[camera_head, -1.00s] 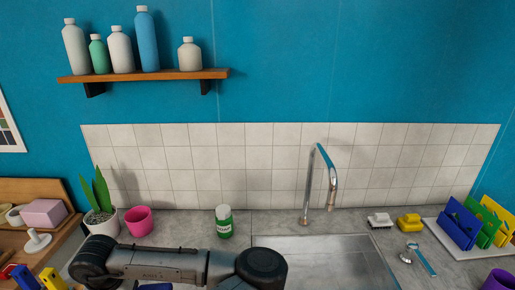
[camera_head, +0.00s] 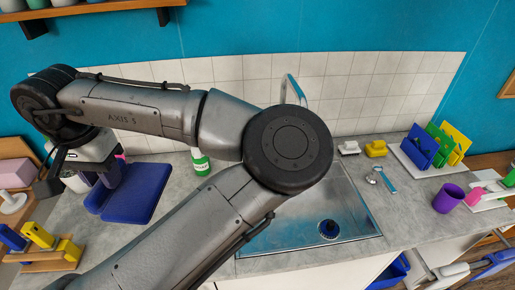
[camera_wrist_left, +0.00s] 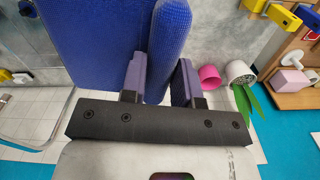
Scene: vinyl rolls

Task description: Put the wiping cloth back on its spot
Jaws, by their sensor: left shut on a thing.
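The wiping cloth (camera_head: 138,192) is blue and folded. It is over the grey counter left of the sink in the head view, and fills the upper middle of the left wrist view (camera_wrist_left: 95,40). My left gripper (camera_head: 108,176) is at the cloth's upper left side. Its two fingers (camera_wrist_left: 160,62) are shut on a rounded fold of the cloth in the left wrist view. I cannot tell whether the cloth touches the counter. My right gripper is not in view. No marked spot for the cloth can be made out.
My left arm hides part of the counter and sink (camera_head: 345,215). A green bottle (camera_head: 200,163) stands behind the arm. A pink pot (camera_wrist_left: 210,76) and a plant pot (camera_wrist_left: 240,72) are near the gripper. A purple cup (camera_head: 448,198) stands at right.

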